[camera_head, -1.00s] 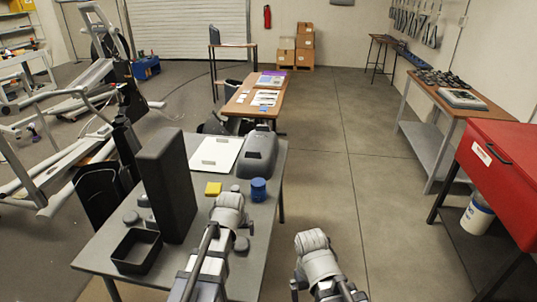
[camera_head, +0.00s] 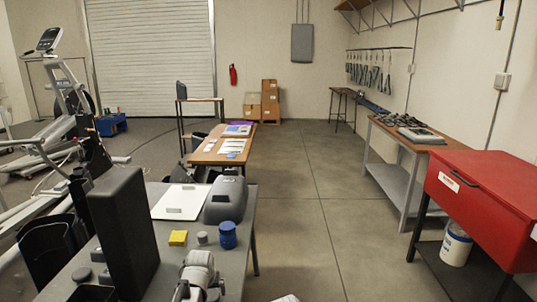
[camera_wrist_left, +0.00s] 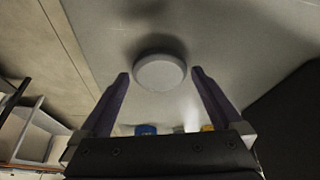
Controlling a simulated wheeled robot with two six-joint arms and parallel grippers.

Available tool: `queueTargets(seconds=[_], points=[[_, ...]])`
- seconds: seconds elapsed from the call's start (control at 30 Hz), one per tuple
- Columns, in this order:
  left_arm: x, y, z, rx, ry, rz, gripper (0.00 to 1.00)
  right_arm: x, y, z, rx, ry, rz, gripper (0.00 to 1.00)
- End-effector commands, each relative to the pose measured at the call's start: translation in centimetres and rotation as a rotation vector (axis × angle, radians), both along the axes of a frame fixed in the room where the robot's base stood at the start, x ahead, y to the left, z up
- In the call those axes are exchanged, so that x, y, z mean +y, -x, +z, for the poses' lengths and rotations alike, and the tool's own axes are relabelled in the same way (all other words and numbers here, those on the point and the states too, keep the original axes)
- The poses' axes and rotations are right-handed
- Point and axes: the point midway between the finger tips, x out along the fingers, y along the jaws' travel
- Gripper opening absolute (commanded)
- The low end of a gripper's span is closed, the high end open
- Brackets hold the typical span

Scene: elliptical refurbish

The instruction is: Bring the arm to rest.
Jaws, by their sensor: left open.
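My left arm's pale wrist part (camera_head: 198,268) shows at the bottom of the head view, over the near edge of the grey table (camera_head: 240,262). Its fingers are hard to make out there. In the left wrist view my left gripper (camera_wrist_left: 160,74) is open, its two dark fingers apart. A round grey disc (camera_wrist_left: 160,70) appears between the fingertips, apart from both fingers; nothing is held. Of my right arm only a small pale piece shows at the bottom edge of the head view; its gripper is out of sight.
The table holds a tall black block (camera_head: 125,232), a white panel (camera_head: 182,202), a dark grey cover (camera_head: 225,200), a yellow block (camera_head: 178,238), a small grey knob (camera_head: 202,238) and a blue cylinder (camera_head: 228,235). A red cabinet (camera_head: 485,195) stands right. The floor between is clear.

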Motion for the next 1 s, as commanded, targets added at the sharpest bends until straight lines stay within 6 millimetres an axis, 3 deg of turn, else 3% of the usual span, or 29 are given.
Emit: queueTargets(seconds=[0.57,1.0], points=[[0.0,0.0,0.0,0.000,0.000,0.000,1.00,0.0,0.0,0.0,0.000,0.000,0.000,1.00],[-0.2,1.6,4.3,0.000,0.000,0.000,1.00,0.0,0.0,4.3,0.000,0.000,0.000,1.00]])
